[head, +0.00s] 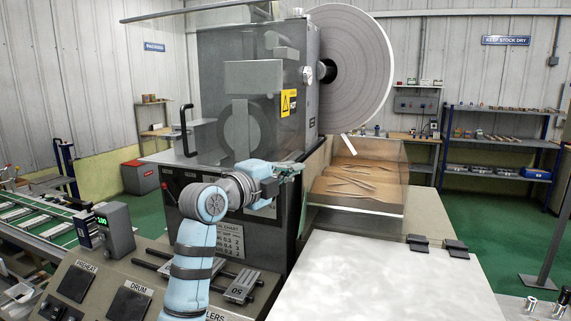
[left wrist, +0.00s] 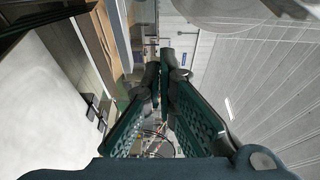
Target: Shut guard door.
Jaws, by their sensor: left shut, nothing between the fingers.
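The guard door (head: 212,120) appears as a clear, smoky panel on the front of the grey machine (head: 312,75). A black bar handle (head: 183,131) stands upright near its left side. Dark rollers or plates show through the panel. I cannot tell for certain how far the door stands from its frame. My left gripper (head: 297,169) is at the machine's lower right front corner, to the right of and below the handle and apart from it. In the left wrist view, its green fingers (left wrist: 165,80) meet at the tips with nothing between them. My right gripper is out of view.
A large white paper roll (head: 350,65) hangs at the machine's upper right. Below it, a clear-walled bin (head: 395,190) holds loose wooden sticks. A white tabletop (head: 385,275) lies front right. A control panel (head: 95,290) with sliders is front left, beside a green conveyor (head: 30,212).

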